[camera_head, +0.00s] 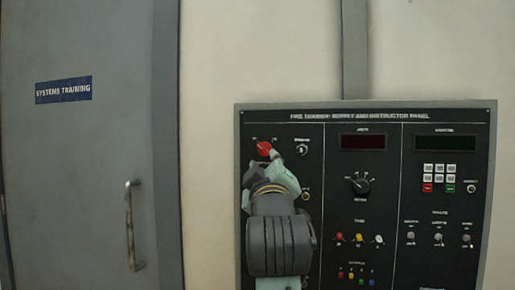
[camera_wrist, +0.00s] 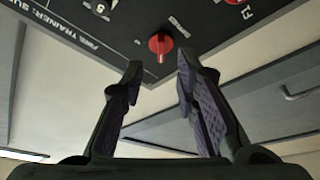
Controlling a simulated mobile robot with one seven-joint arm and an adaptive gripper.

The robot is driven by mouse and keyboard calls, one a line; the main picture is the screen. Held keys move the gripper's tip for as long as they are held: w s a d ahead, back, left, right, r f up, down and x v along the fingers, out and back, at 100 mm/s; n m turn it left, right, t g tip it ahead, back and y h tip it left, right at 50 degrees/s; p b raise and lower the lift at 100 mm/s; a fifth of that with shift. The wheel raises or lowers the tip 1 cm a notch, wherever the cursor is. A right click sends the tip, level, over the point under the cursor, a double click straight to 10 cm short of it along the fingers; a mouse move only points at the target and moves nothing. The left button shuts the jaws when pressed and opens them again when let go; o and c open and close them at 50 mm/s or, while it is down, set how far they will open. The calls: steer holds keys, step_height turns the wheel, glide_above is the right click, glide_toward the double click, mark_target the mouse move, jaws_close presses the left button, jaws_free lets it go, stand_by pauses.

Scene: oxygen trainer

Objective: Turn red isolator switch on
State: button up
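The red isolator switch (camera_head: 264,148) is a small red rotary knob at the upper left of the black trainer panel. In the wrist view the red knob (camera_wrist: 160,45) shows on the panel face, beyond the fingertips and roughly in line with the space between them. My gripper (camera_wrist: 156,75) is open and empty, with both purple-padded fingers apart. In the head view my gripper (camera_head: 268,160) is just below the knob, and my arm hides the panel below it. I cannot tell whether the fingers touch the knob; in the wrist view they look apart from it.
The panel (camera_head: 390,112) also carries a black rotary dial (camera_head: 360,185), a keypad (camera_head: 438,178), coloured toggles (camera_head: 360,238) and dark displays (camera_head: 363,142). A grey door (camera_head: 90,150) with a metal handle (camera_head: 132,225) is at the left. Bare wall lies between door and panel.

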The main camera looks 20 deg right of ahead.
mark_target(264, 150)
steer(key=p+x, duration=0.2)
steer(key=x, duration=0.5)
steer(key=shift+a, duration=0.1)
steer(key=shift+c, duration=0.5)
jaws_close()
